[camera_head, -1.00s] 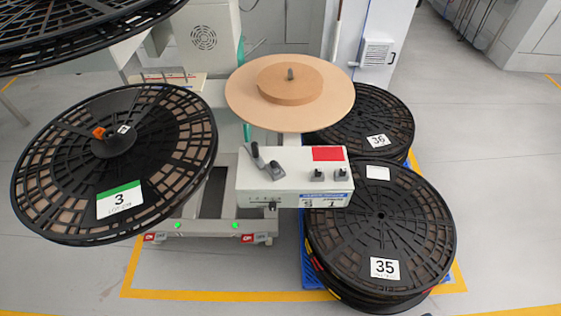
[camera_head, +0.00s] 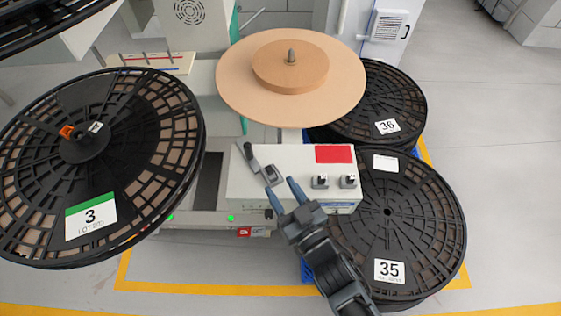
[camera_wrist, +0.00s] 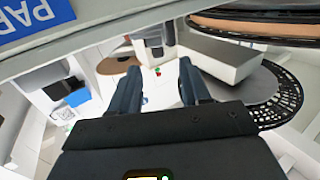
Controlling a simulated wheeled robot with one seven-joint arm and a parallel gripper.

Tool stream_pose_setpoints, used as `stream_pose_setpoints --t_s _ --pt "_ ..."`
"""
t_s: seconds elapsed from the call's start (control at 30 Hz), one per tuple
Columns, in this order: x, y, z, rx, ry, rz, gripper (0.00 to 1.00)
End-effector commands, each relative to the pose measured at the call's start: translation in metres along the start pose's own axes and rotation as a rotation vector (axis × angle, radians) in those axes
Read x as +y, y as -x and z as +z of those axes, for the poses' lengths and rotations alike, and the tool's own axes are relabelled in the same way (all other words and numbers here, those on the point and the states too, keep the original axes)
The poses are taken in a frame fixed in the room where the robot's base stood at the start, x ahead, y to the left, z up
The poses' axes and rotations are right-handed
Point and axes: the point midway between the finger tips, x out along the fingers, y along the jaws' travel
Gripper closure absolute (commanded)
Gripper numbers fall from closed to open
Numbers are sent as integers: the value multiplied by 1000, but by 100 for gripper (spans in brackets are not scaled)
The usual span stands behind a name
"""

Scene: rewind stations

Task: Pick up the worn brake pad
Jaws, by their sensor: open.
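No part can be told for certain as the worn brake pad. A grey lever with a dark knob (camera_head: 249,151) stands at the box's left. My gripper (camera_head: 281,187) is in front of the box in the head view, its two blue-grey fingers apart with nothing seen between them. The wrist view shows the same open fingers (camera_wrist: 160,70). The gripper hides part of the box's front.
A reel marked 3 (camera_head: 91,216) stands tilted at the left. A tan disc (camera_head: 235,88) is behind the box. Reels marked 36 (camera_head: 387,126) and 35 (camera_head: 388,269) lie at the right. Open floor (camera_head: 500,150) is beyond them.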

Motion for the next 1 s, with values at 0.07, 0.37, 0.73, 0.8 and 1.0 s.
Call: stream_pose_setpoints --t_s 0.07,0.37,0.73,0.8,1.0 --pt "-3 -9 1 3 1 -10 53" --pt "-3 -37 0 6 2 -11 53" --pt "-2 -83 -2 6 2 -12 53" --pt "-2 -87 -2 5 2 -12 53" --pt "-2 -88 -2 5 2 -11 53"
